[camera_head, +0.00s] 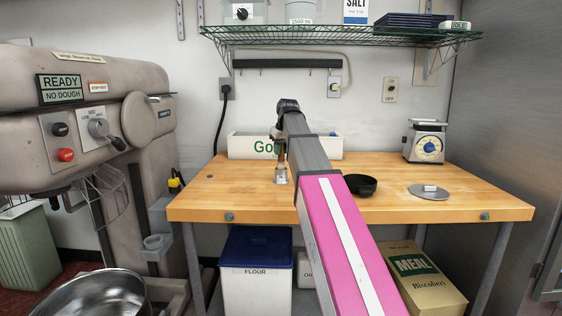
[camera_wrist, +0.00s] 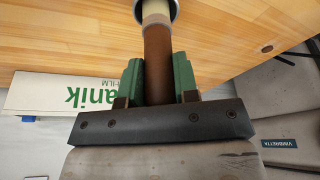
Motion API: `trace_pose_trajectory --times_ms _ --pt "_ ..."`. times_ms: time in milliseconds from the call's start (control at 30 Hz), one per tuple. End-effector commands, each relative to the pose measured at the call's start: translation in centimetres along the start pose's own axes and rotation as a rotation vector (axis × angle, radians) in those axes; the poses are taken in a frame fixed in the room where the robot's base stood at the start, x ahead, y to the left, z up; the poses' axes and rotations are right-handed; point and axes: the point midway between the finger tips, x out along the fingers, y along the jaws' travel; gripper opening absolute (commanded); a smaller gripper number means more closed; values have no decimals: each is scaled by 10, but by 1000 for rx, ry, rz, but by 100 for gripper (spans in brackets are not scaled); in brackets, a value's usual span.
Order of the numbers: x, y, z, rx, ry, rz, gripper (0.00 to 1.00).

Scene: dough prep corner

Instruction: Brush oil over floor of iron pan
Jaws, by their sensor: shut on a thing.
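My gripper (camera_wrist: 158,75) is shut on the brown handle of a brush (camera_wrist: 158,50), with a green finger on each side. Past the handle, a pale section of the brush meets a grey round rim (camera_wrist: 171,15) at the top of the wrist view; its far end is hidden. In the head view, the brush points down at a small clear or metallic cup (camera_head: 281,176) on the table; I cannot tell how deep it sits. The black iron pan (camera_head: 361,186) lies on the table to the right, partly behind my arm.
A white box with green lettering (camera_head: 240,146) stands at the back of the wooden table (camera_head: 225,190). A scale (camera_head: 427,143) and a round metal disc (camera_head: 428,192) are on the right. A mixer (camera_head: 80,110) stands left; a wire shelf (camera_head: 340,37) hangs above.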

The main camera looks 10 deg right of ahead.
Motion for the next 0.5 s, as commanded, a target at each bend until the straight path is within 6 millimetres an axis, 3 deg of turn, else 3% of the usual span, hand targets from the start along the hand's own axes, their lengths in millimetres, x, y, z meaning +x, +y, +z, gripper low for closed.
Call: trace_pose_trajectory --times_ms 500 --pt "-19 0 -6 0 1 0 0"
